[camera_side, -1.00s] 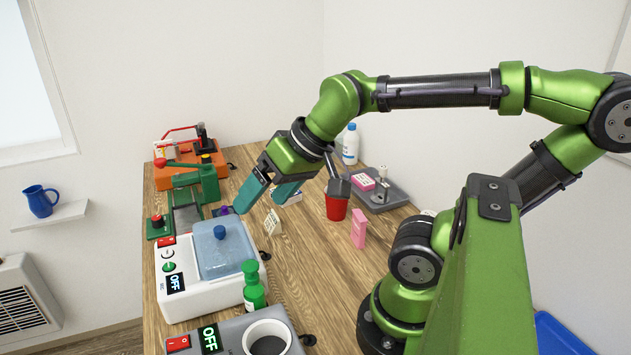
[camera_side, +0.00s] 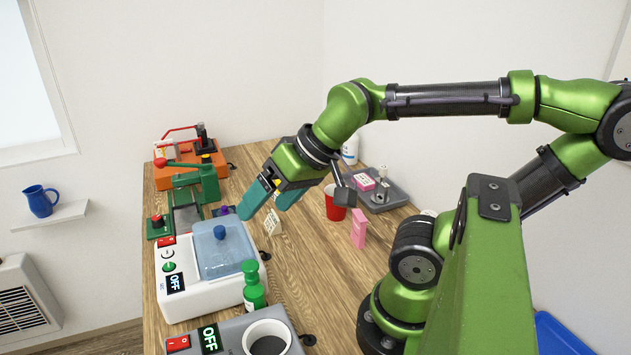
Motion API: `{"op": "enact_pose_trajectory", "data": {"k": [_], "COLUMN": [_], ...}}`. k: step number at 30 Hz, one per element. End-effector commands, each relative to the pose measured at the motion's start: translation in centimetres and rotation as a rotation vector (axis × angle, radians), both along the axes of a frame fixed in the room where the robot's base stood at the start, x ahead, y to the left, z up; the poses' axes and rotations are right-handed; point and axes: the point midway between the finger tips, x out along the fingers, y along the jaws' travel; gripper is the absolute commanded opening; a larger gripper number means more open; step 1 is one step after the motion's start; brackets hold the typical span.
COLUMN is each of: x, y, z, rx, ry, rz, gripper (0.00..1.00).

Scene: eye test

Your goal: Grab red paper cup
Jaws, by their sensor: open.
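The red paper cup (camera_side: 335,209) stands upright on the wooden table, right of my gripper. My gripper (camera_side: 265,211) has teal fingers, is open and empty, and points down and to the left. It hangs above the table, left of the cup and apart from it.
A pink box (camera_side: 358,229) stands right of the cup, and a grey tray (camera_side: 392,199) with small items lies behind it. A white device with a clear blue lid (camera_side: 220,252) and a green bottle (camera_side: 253,286) are at the left front. Bare table lies in front of the cup.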

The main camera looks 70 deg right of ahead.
Motion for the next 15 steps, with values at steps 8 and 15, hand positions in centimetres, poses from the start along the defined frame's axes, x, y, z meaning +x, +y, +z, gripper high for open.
{"op": "enact_pose_trajectory", "data": {"k": [8,15], "x": [0.0,1.2], "y": [0.0,-5.2], "z": [0.0,-1.4], "rx": [0.000,0.030], "ry": [0.000,0.079], "rz": [0.000,-0.197], "gripper": [1.00,1.00]}}
